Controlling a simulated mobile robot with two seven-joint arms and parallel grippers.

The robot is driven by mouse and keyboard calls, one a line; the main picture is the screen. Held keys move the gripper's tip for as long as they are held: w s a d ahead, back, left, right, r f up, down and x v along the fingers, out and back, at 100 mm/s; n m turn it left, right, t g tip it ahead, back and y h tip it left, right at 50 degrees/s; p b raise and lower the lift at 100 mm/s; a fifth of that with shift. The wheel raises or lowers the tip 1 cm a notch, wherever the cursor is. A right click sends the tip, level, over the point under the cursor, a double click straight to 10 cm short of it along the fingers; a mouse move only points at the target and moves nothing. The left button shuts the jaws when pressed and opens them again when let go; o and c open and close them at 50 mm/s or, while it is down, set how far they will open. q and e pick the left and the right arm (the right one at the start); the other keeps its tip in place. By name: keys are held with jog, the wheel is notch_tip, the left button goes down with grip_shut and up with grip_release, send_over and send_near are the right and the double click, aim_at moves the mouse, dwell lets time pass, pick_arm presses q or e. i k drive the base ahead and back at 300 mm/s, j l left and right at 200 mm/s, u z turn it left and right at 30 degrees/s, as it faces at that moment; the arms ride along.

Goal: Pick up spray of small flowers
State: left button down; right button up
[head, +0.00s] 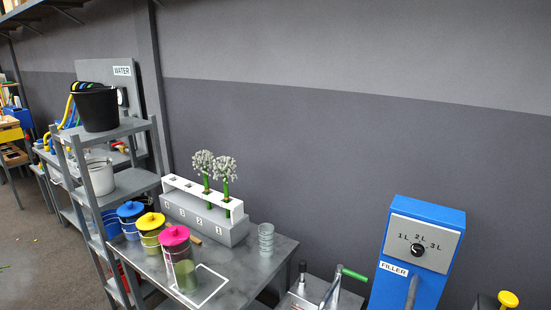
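Two sprays of small white flowers on green stems stand upright in a grey-white numbered rack on a metal table. The left spray (203,163) and the right spray (225,170) are close together, their heads almost touching. Their lower stems go into the white top bar of the rack (190,216). Neither of my grippers shows in the head view.
A blue filler machine (420,255) is at the right. A shelf unit with a black bucket (97,109) is at the left.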

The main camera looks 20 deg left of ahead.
aim_at(208, 156)
jog(key=i+j+z, duration=0.15)
jog(key=j+z, duration=0.15)
jog(key=j, duration=1.05)
jog(key=j+z, duration=0.35)
jog(key=j, duration=1)
